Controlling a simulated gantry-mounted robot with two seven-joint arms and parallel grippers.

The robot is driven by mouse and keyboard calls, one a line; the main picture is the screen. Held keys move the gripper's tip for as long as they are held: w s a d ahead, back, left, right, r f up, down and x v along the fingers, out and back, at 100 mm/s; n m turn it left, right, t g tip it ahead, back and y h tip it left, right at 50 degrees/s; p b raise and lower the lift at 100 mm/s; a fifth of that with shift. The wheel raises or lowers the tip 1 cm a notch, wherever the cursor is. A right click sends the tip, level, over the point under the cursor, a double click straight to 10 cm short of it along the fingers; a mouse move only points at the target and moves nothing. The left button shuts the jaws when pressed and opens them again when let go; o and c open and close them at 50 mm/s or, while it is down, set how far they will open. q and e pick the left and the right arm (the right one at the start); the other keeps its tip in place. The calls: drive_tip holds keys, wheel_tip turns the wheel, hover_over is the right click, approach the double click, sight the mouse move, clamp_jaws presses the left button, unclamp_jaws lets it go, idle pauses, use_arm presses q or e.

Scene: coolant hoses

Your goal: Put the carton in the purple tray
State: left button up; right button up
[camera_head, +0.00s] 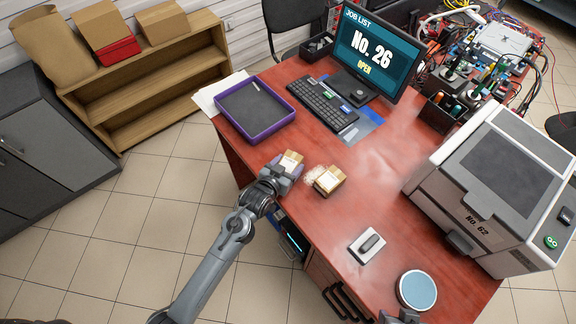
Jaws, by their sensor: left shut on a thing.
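The purple tray (291,118) lies at the desk's back left corner, with a dark floor and a small light item in it. My left gripper (283,170) is over the desk's left edge, in front of the tray. A second small brown box (329,179) with a pale label sits on the desk just right of my left gripper. A grey part at the bottom edge (402,317) may be my right gripper, mostly cut off.
A keyboard (322,104) and monitor (375,50) stand right of the tray. A large grey machine (500,180) fills the desk's right side. A white switch box (367,245) and a round blue-topped item (417,290) lie at the front. The desk between tray and gripper is clear.

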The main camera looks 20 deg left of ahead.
drive_tip(key=shift+d, duration=0.1)
use_arm(q)
drive_tip(key=shift+f, duration=0.1)
drive_tip(key=o, duration=1)
drive_tip(key=shift+o, duration=0.2)
